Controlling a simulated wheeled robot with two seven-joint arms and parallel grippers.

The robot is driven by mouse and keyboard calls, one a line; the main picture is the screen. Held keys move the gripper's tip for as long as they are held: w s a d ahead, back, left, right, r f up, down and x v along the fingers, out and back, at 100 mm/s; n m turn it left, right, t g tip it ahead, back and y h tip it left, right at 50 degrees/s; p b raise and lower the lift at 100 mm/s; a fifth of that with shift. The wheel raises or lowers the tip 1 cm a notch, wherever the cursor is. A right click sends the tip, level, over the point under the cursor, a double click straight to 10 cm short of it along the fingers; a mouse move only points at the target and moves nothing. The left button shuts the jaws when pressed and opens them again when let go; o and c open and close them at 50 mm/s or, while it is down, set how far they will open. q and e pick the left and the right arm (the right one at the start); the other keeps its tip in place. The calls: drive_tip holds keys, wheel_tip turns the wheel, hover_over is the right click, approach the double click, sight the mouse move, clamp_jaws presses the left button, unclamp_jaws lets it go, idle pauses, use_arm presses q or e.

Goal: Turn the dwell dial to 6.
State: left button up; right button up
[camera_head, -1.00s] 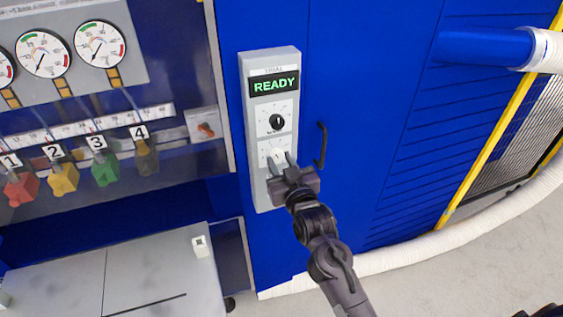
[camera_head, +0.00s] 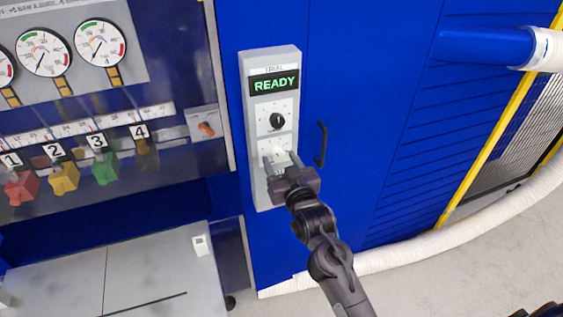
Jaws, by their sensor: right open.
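A grey control box (camera_head: 291,62) is mounted on the blue cabinet, with a lit green READY display (camera_head: 274,83) at its top. Below the display is a black dial (camera_head: 277,121) on a white scale plate. Under it is a second, white dial (camera_head: 279,155) on its own plate; the labels are too small to read. My right gripper (camera_head: 281,160) is open, with its two fingers at the left and right of the white dial. I cannot tell whether the fingers touch it. The gripper body hides the lower part of the box. My left gripper is not in view.
A black handle (camera_head: 321,144) is close to the right of the box. On the left, a panel carries gauges (camera_head: 102,43), several numbered coloured knobs (camera_head: 64,179) and a small orange switch (camera_head: 206,129). A white hose (camera_head: 420,246) runs along the floor.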

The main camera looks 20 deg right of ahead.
drive_tip(key=shift+s, duration=0.1)
drive_tip(key=shift+s+f, duration=0.15)
drive_tip(key=shift+s, duration=0.2)
drive_tip(key=s+b, duration=0.3)
drive_tip(key=s, duration=0.4)
drive_tip(key=shift+d, duration=0.1)
